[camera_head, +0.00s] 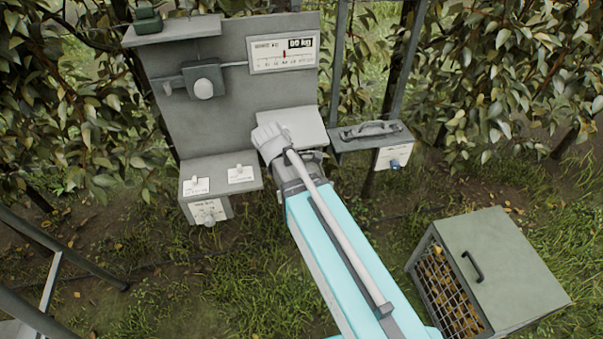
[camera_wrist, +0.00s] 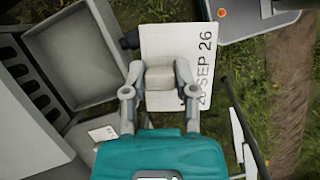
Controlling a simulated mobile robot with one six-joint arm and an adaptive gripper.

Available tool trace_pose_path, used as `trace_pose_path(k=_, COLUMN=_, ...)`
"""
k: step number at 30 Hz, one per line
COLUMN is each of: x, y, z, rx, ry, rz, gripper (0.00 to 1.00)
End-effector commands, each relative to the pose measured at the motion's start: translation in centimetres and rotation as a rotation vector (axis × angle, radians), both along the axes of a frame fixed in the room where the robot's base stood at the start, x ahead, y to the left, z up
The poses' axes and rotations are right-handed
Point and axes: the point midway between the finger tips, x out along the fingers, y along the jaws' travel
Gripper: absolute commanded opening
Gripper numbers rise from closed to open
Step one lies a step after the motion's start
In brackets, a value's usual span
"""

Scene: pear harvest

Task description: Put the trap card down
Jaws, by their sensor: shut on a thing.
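In the wrist view a white card (camera_wrist: 205,45) printed "SEP 26" lies beyond my gripper (camera_wrist: 159,82). A pale block (camera_wrist: 160,75) on the card sits between the two fingertips, and my gripper is shut on it. The card is off the ground, with grass behind its right side. In the head view my arm reaches to the front of the grey stand (camera_head: 230,90); the fingertips and the card cannot be told apart there.
A lower left shelf (camera_head: 250,183) carries two small white labels with knobs. A right shelf (camera_head: 350,145) holds a dark-handled tool (camera_head: 370,129). A mesh-fronted crate (camera_head: 505,270) stands at lower right.

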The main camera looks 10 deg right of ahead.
Motion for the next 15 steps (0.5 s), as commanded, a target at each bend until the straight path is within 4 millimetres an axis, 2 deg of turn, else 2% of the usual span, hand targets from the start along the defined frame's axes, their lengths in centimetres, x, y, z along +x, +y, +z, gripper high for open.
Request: trace_pose_path(k=15, x=0.00, y=-0.38, z=0.28, rx=0.001, ry=-0.001, rz=0.004, gripper=0.18)
